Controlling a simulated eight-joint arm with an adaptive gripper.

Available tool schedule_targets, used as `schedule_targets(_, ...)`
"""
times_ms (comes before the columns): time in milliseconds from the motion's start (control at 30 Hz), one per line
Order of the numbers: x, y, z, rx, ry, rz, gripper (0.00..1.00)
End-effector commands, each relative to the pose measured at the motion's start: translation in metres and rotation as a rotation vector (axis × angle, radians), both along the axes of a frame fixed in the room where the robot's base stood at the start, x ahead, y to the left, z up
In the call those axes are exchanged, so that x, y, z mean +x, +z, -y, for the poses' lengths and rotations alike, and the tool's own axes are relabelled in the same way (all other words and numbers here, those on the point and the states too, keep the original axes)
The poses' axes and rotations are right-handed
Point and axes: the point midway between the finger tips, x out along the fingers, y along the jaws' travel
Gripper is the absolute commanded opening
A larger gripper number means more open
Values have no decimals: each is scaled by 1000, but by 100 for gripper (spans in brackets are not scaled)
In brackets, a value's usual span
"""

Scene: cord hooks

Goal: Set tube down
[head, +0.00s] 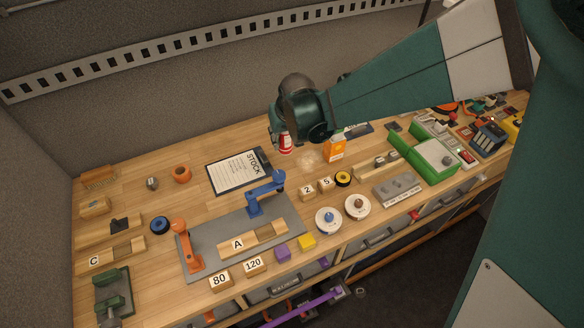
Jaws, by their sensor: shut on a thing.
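My gripper (283,132) is over the back middle of the workbench, right of the clipboard, at the end of my green arm. It is mostly hidden by my own wrist. A small red and white tube (286,144) shows just under the wrist, and my gripper is shut on it. Only part of the tube is visible. I cannot tell whether its lower end touches the bench.
A clipboard marked STOCK (238,171) lies left of the tube. An orange box (335,150) stands to its right. A grey plate (210,252) with a blue hook (265,192) and an orange hook (187,246) is in front. Bare wood (300,163) lies between.

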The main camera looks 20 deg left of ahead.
Motion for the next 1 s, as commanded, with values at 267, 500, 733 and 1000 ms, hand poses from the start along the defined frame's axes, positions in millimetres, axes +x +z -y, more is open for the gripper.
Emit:
schedule_targets(267,6,6,24,3,-17,-2,12)
schedule_targets(500,6,6,24,3,-17,-2,12)
schedule_targets(733,6,1,24,3,-17,-2,12)
schedule_targets(1000,7,-28,23,3,-17,-2,12)
